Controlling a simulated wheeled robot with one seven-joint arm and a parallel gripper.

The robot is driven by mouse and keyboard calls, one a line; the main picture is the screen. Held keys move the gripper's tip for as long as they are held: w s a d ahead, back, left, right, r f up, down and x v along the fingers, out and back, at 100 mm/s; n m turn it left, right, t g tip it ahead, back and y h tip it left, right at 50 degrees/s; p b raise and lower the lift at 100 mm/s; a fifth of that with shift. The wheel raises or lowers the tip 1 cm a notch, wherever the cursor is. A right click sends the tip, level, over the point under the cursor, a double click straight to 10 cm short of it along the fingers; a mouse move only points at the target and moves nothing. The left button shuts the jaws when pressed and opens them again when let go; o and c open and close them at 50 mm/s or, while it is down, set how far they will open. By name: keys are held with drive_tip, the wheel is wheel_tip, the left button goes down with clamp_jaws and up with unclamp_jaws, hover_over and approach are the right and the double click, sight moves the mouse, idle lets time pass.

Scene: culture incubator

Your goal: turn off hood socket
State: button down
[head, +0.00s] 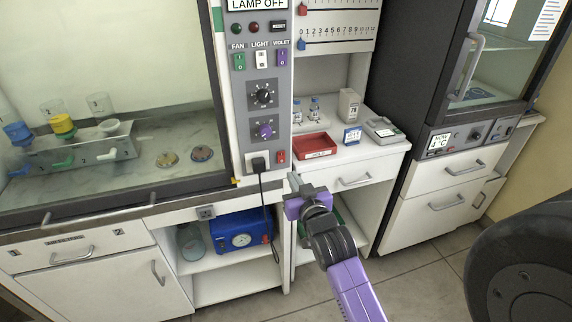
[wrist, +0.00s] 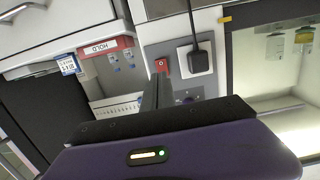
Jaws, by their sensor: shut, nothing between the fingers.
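The hood socket (head: 248,170) is at the bottom of the grey control panel, with a black plug (head: 258,163) in it and a cable hanging down. A small red switch (head: 281,156) sits to the right of the plug. In the wrist view, the red switch (wrist: 161,65) is just beyond my fingertips and the plug (wrist: 198,58) is to its right. My gripper (head: 293,181) is shut and empty, in front of and below the switch in the head view. I cannot tell whether the fingertips touch the switch, or its on/off position.
The panel also carries fan, light and violet switches (head: 261,59) and two knobs (head: 263,95). A red tray (head: 315,146) and small bottles stand on the counter to the right. A blue device (head: 241,232) is on the shelf below.

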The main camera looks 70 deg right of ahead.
sight(282, 160)
drive_tip(key=p+x, duration=0.1)
drive_tip(key=x, duration=0.6)
drive_tip(key=shift+w, duration=0.15)
drive_tip(key=shift+f, duration=0.1)
drive_tip(key=b, duration=0.3)
drive_tip(key=shift+w+d+f, duration=0.15)
drive_tip(key=shift+d+f, duration=0.05)
drive_tip(key=shift+f, duration=0.2)
drive_tip(key=t+b, duration=0.1)
drive_tip(key=b, duration=0.1)
drive_tip(key=h+b, duration=0.1)
drive_tip(key=b, duration=0.2)
drive_tip(key=shift+w+d+f+t+h+b, duration=0.1)
drive_tip(key=shift+w+f+t+h+b, duration=0.1)
drive_tip(key=shift+t+h+b, duration=0.15)
drive_tip(key=shift+r+p, duration=0.45)
drive_tip(key=shift+p, duration=0.1)
